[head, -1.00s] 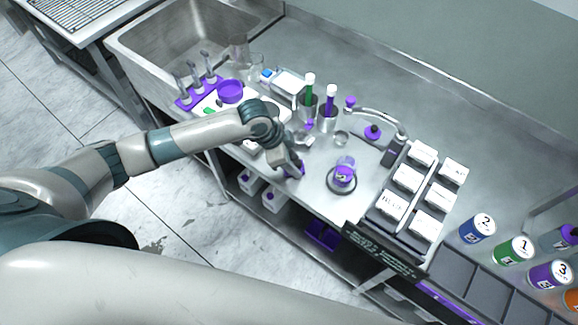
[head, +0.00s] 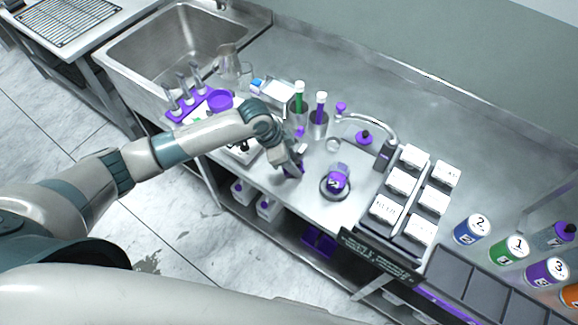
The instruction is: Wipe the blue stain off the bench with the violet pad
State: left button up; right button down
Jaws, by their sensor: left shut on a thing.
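My left gripper (head: 290,162) points down at the steel bench (head: 301,204), near its front edge. It is shut on the violet pad (head: 293,172), of which only a small violet part shows under the fingers. The pad is at or just above the bench top; I cannot tell whether it touches. I see no blue stain; the gripper and arm hide part of the bench there. My right gripper is not in view.
A violet-labelled jar (head: 338,178) stands on a round dark base just right of my left gripper. Steel cups with green and violet tubes (head: 320,110) stand behind. A rack of white-labelled boxes (head: 384,208) is at right, a sink (head: 180,45) at back left.

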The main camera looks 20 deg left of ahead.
aim_at(286, 174)
pick_arm(q)
jog(key=shift+w+d, duration=0.1)
jog(key=shift+w, duration=0.3)
jog(key=shift+r, duration=0.1)
jog(key=shift+s+f, duration=0.1)
jog(key=shift+f, duration=0.1)
jog(key=shift+s+a+r+p, duration=0.1)
jog(key=shift+s+a+p, duration=0.05)
jog(key=shift+s+p, duration=0.4)
jog(key=shift+s+a+p, duration=0.15)
jog(key=shift+s+p, duration=0.25)
jog(key=shift+p, duration=0.15)
jog(key=shift+s+a, duration=0.4)
jog(key=shift+s, duration=0.45)
